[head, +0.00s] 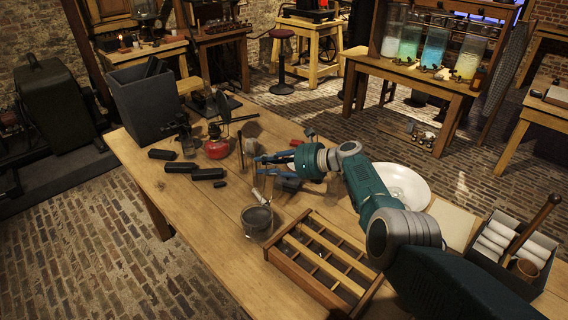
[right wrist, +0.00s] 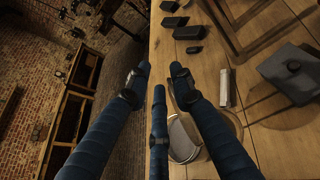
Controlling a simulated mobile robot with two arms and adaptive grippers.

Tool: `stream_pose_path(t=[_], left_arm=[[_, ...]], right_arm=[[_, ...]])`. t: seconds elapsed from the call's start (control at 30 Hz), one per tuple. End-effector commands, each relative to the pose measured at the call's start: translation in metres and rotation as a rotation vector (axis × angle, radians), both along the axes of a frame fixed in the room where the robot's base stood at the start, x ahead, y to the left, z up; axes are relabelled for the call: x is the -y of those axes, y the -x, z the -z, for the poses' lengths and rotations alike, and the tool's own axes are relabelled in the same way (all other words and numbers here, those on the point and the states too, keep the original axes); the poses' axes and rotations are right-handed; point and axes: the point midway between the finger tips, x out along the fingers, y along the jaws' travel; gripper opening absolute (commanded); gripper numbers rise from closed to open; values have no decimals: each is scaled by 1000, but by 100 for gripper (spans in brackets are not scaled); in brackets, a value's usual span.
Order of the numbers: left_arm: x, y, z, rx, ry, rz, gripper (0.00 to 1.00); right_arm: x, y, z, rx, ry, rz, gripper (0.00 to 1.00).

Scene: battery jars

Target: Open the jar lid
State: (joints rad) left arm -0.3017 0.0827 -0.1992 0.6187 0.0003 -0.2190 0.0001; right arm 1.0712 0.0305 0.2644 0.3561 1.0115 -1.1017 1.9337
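A clear round jar (head: 257,222) with a dark grey top or contents stands on the wooden table, left of the slatted tray. I cannot tell whether its lid is on. My right gripper (head: 268,172) hangs over the table behind the jar, apart from it. In the right wrist view its blue fingers (right wrist: 158,82) are spread, with nothing between the tips. A rounded glass vessel (right wrist: 184,138) shows there partly hidden behind the fingers. A small pale cylinder (head: 259,196) lies behind the jar. My left gripper is not in view.
A wooden slatted tray (head: 325,262) lies right of the jar. Several black pieces (head: 207,174), a red vessel (head: 217,148) and a dark bin (head: 143,105) are to the left. A white bowl (head: 402,185) stands behind my arm. The table's front-left is clear.

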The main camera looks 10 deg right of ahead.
Motion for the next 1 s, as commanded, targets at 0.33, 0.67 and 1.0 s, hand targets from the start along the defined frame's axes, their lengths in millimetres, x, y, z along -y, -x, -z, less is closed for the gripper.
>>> stream_pose_path(t=[0.33, 0.67, 1.0], left_arm=[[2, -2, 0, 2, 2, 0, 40], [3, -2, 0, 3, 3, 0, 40], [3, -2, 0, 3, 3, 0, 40]], right_arm=[[31, 19, -12, 3, 3, 2, 23], [80, 50, -33, -1, 5, 3, 23], [93, 59, -40, -4, 3, 2, 23]])
